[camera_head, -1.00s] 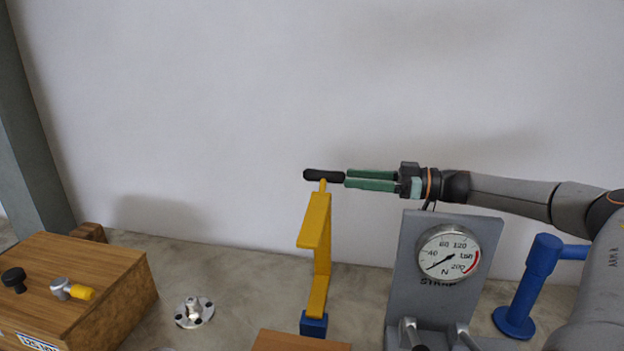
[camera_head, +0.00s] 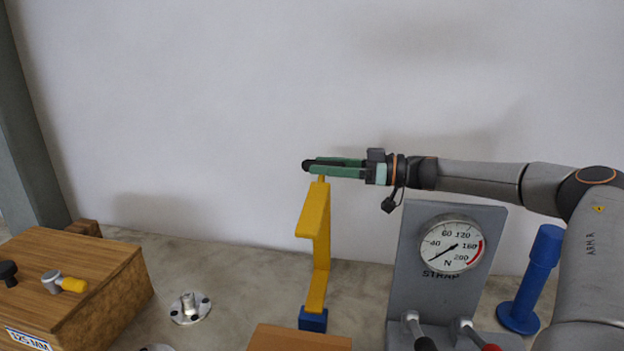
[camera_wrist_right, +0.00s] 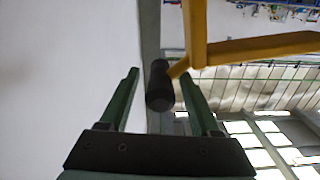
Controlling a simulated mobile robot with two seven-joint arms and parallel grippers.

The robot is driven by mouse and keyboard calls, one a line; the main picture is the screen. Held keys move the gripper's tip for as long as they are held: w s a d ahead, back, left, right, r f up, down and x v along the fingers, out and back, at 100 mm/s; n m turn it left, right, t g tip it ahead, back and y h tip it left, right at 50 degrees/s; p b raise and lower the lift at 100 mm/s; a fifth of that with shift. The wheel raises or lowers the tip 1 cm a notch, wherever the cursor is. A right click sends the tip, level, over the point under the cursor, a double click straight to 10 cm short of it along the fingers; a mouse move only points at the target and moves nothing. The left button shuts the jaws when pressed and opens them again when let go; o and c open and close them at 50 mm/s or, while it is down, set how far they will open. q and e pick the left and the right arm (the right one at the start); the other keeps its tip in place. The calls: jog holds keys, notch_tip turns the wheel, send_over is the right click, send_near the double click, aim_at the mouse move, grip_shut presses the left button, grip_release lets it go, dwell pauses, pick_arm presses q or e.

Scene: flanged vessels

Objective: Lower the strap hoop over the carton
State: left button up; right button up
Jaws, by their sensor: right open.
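The yellow frame (camera_head: 317,240), which looks like the strap hoop, stands upright with a blue block (camera_head: 313,319) at its lower end. A black grip handle (camera_head: 308,165) sits at its top. My right gripper (camera_head: 316,167) is open, with its green fingers on either side of the handle. In the right wrist view the dark handle (camera_wrist_right: 158,85) lies between the two spread fingers (camera_wrist_right: 159,75), and part of the yellow frame (camera_wrist_right: 195,35) shows beyond. A brown box top (camera_head: 300,340), possibly the carton, is cut off at the bottom edge. My left gripper is out of view.
A grey panel with a round gauge (camera_head: 451,245) stands right of the yellow frame, with levers below. A blue post (camera_head: 532,285) stands near my right arm. A wooden box (camera_head: 80,280) with fittings is at left. A flanged metal fitting (camera_head: 190,307) lies between.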

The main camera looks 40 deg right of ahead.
aim_at(302, 164)
jog(key=shift+w+a+f+b, duration=0.25)
jog(key=shift+w+a+b, duration=0.4)
jog(key=shift+w, duration=0.1)
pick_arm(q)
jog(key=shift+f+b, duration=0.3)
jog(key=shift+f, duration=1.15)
pick_arm(e)
jog(key=shift+w+a+r, duration=0.25)
jog(key=shift+w+a, duration=0.05)
jog(key=shift+w, duration=0.15)
grip_shut()
